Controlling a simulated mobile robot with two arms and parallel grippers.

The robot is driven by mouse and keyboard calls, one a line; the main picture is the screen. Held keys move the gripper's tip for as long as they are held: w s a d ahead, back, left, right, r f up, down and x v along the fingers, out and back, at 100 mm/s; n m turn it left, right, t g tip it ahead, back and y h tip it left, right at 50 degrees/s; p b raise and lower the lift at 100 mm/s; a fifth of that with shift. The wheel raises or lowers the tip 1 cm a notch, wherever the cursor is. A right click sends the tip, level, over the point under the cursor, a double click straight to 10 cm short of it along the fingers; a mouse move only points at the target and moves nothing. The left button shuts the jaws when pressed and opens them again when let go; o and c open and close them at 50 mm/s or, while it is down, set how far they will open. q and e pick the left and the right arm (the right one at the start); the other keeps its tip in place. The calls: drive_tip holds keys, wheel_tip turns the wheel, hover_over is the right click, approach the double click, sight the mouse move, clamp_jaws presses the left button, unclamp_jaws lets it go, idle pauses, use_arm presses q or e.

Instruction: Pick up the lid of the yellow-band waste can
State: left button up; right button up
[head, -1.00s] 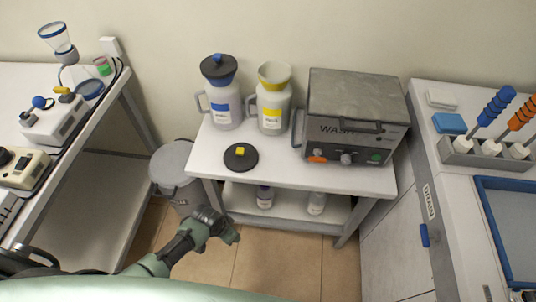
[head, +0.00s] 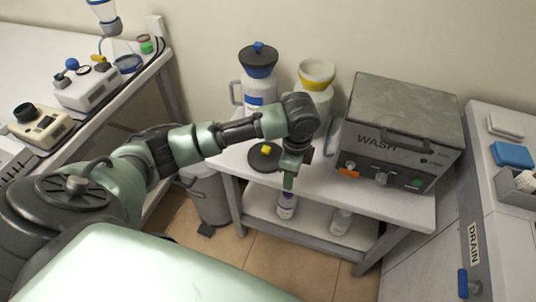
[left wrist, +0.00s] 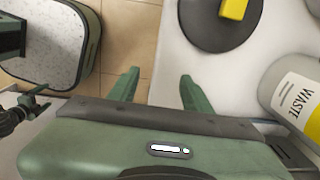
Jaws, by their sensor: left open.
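The black round lid (head: 259,161) with a yellow knob lies flat on the white table, in front of the cans. The lid also shows at the top of the left wrist view (left wrist: 205,34). The yellow-band waste can (head: 314,78) stands uncovered behind my left arm, which hides its lower part. Its label shows at the right of the left wrist view (left wrist: 295,100). My left gripper (head: 288,182) is open and empty, above the table's front edge, just right of the lid and apart from it. My right gripper is not in view.
A blue-band can (head: 259,88) with its lid on stands left of the yellow-band can. The WASH machine (head: 396,140) fills the table's right side. A grey bin (head: 207,197) stands at the table's left. Bottles sit on the lower shelf (head: 312,222).

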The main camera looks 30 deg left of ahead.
use_arm(q)
drive_tip(key=y, duration=0.1)
approach(267, 148)
drive_tip(key=f, duration=0.2)
drive_tip(key=shift+w+a+r+g, duration=0.1)
drive_tip(key=shift+w+r+g, duration=0.1)
drive_tip(key=shift+r+g, duration=0.15)
drive_tip(key=f, duration=0.5)
drive_tip(key=a+f, duration=0.1)
drive_tip(key=f, duration=0.1)
drive_tip(key=shift+s+f, duration=0.15)
drive_tip(key=shift+f, duration=0.2)
clamp_jaws()
